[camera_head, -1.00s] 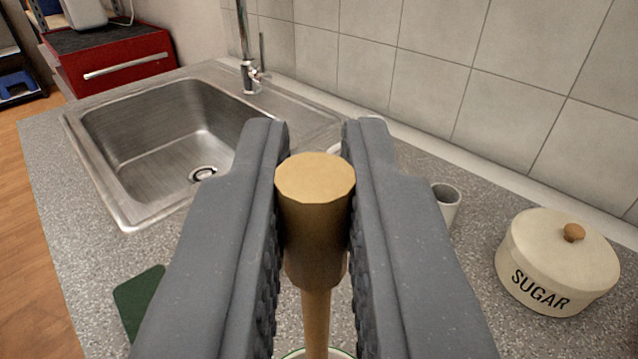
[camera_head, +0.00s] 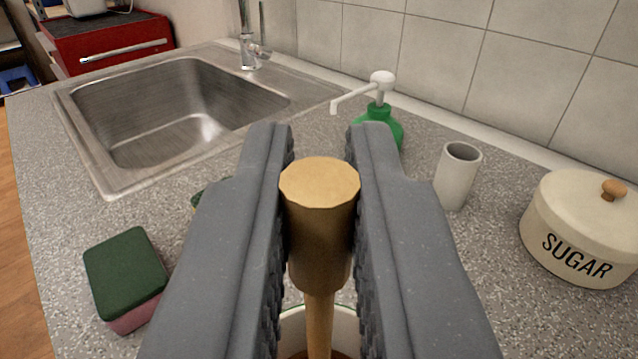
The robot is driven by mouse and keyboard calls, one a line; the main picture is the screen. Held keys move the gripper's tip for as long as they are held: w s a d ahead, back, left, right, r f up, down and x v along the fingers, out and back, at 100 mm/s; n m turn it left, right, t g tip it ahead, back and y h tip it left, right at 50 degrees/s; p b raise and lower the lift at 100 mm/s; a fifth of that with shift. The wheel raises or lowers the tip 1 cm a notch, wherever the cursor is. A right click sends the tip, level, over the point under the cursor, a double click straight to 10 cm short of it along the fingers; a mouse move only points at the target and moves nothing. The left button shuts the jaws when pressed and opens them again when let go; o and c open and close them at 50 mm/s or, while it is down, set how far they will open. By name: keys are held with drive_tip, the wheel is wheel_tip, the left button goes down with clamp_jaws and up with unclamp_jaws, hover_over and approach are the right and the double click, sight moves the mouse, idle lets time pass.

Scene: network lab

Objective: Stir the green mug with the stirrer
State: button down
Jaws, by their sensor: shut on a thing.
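My gripper (camera_head: 319,150) is shut on the thick wooden handle of the stirrer (camera_head: 319,225), between its two grey fingers. The stirrer stands upright, and its thin shaft runs down to the mug at the bottom of the picture. Only part of the mug's pale rim (camera_head: 345,318) with a green edge shows below my fingers, with something brown inside. The shaft appears to reach inside the rim. The stirrer's lower tip and most of the mug are out of view or hidden.
A green and pink sponge (camera_head: 127,277) lies at the left, and part of another green thing shows behind my left finger. A green pump bottle (camera_head: 383,118), a grey cup (camera_head: 457,176) and a sugar jar (camera_head: 580,230) stand at the right. The sink (camera_head: 175,110) is behind.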

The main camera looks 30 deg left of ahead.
sight(315, 316)
drive_tip(key=shift+f+b, duration=0.5)
drive_tip(key=shift+f, duration=1.3)
drive_tip(key=shift+a, duration=0.1)
